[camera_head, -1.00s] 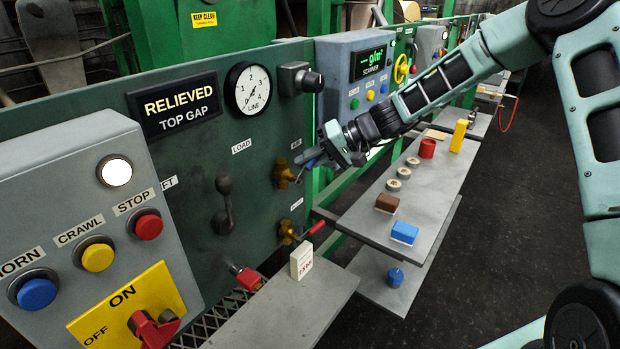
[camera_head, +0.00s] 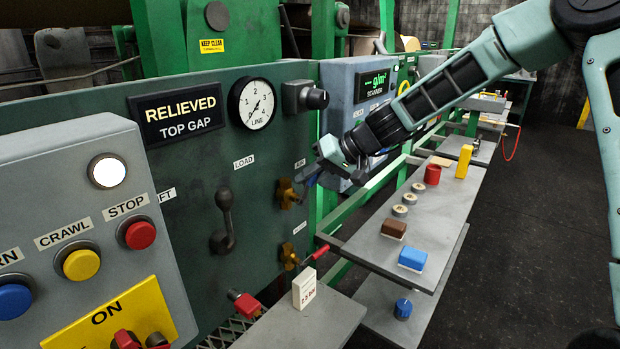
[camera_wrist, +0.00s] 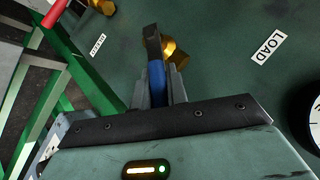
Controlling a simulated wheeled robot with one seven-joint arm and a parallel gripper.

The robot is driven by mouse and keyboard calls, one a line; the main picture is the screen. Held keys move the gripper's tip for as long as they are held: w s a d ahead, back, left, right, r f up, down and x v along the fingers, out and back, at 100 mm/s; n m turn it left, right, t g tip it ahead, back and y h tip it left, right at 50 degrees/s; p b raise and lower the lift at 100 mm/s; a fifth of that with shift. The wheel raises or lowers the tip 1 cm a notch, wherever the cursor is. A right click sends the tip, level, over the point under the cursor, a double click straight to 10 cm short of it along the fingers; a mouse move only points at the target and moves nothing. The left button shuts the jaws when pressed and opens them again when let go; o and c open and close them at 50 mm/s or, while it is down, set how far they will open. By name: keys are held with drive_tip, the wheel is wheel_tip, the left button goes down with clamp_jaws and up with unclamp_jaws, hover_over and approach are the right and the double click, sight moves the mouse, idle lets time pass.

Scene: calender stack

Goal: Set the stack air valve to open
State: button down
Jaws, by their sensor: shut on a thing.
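The stack air valve (camera_head: 287,193) is a brass body on the green panel below a small AIR label (camera_head: 300,164). In the wrist view its brass body (camera_wrist: 172,50) shows just beyond my fingers. Its blue lever (camera_wrist: 157,80) lies between the fingers. My gripper (camera_head: 311,182) is shut on this lever, to the right of the brass body in the head view; it also shows in the wrist view (camera_wrist: 156,92). The fingers hide part of the lever, so its exact angle is hard to tell.
A second brass valve (camera_head: 289,256) with a red lever (camera_head: 320,252) sits just below. The LOAD lever (camera_head: 225,220) is to the left. A white block (camera_head: 304,289) stands on the near shelf. A shelf (camera_head: 378,246) with several small objects extends to the right.

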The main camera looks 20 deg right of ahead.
drive_tip(key=c, duration=1.4)
unclamp_jaws()
drive_tip(key=b+v, duration=0.2)
drive_tip(key=v, duration=1.5)
drive_tip(key=shift+s+d+r, duration=0.1)
drive_tip(key=shift+s+d, duration=0.05)
